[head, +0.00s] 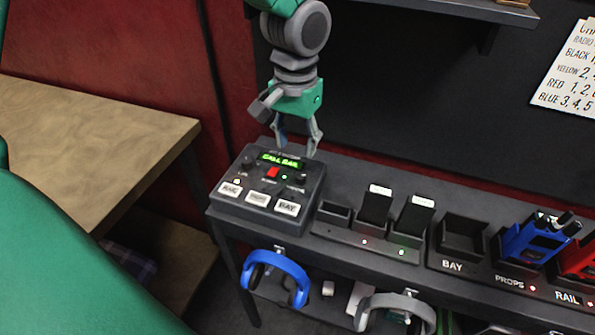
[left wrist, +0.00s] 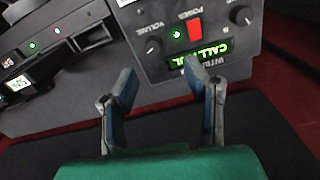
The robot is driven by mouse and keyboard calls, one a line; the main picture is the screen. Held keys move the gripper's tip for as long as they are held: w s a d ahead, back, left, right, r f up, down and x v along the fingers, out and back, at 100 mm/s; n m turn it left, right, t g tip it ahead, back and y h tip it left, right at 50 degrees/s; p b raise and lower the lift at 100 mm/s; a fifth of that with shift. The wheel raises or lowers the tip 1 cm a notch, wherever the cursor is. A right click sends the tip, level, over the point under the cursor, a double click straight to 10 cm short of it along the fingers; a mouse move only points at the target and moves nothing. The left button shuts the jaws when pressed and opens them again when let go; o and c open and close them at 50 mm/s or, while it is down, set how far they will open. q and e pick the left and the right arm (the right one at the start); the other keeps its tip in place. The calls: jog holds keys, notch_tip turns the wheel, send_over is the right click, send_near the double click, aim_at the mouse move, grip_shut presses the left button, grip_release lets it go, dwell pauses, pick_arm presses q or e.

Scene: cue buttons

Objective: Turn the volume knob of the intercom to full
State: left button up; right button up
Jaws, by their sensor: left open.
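The intercom (head: 262,216) is a dark sloped box at the left end of the shelf, with a lit green display, a red power switch and white buttons. Its volume knob (head: 299,179) is small and dark at the upper right. In the left wrist view, upside down, the volume knob (left wrist: 153,48) shows beside its label; its exact setting is too small to tell. My left gripper (head: 298,148) is open and empty over the intercom's back edge. In the left wrist view its fingers (left wrist: 160,78) are apart, just short of the knob, and one covers part of the display.
A second dark knob (left wrist: 242,16) is on the intercom's other side. Right of the intercom stand a charger (head: 375,238) with upright packs, an empty bay cradle (head: 463,238) and a blue radio (head: 537,240). Headsets hang below. A wooden table (head: 90,150) is at left.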

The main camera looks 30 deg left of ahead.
aim_at(301, 174)
pick_arm(q)
jog(key=f, duration=0.2)
jog(key=d+f, duration=0.1)
jog(key=f, duration=0.2)
jog(key=d+f, duration=0.1)
jog(key=f, duration=0.1)
jog(key=shift+f, duration=0.3)
jog(key=shift+a+f, duration=0.3)
jog(key=shift+a, duration=0.5)
jog(key=c, duration=0.7)
jog(key=shift+d, duration=0.15)
grip_shut()
jog(key=shift+w+d+r, duration=0.1)
jog(key=shift+d, duration=0.25)
jog(key=shift+a, duration=0.25)
